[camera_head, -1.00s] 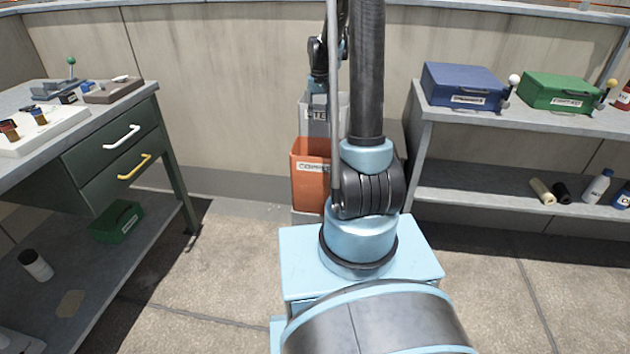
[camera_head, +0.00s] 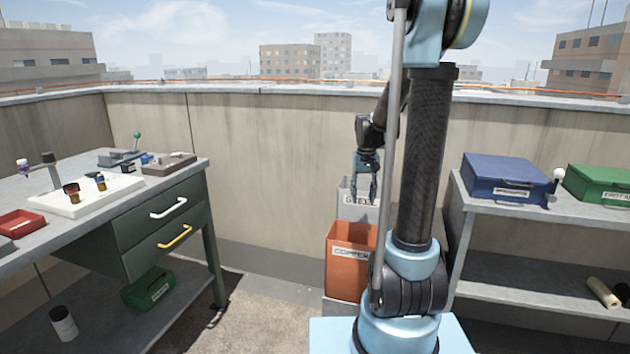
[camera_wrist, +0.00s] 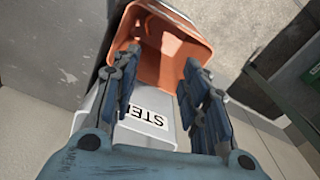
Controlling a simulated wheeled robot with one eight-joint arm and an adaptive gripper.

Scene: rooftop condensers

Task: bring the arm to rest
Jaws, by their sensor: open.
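My gripper (camera_head: 366,188) hangs down from my arm in front of the grey bin in the head view, fingers pointing down. In the wrist view my gripper (camera_wrist: 160,100) shows its two blue fingers spread apart with nothing between them. Beyond the fingers lie the orange bin (camera_wrist: 190,58) and the grey bin (camera_wrist: 92,118) with a partly hidden label. My arm's column hides part of the area to the right of the bins.
The orange bin (camera_head: 350,280), labelled COPPER, stands before the grey bin (camera_head: 350,208). A workbench (camera_head: 85,222) with two drawers is at left. A shelf (camera_head: 515,255) at right holds a blue case (camera_head: 505,178) and a green case (camera_head: 600,184). A parapet wall (camera_head: 280,150) runs behind.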

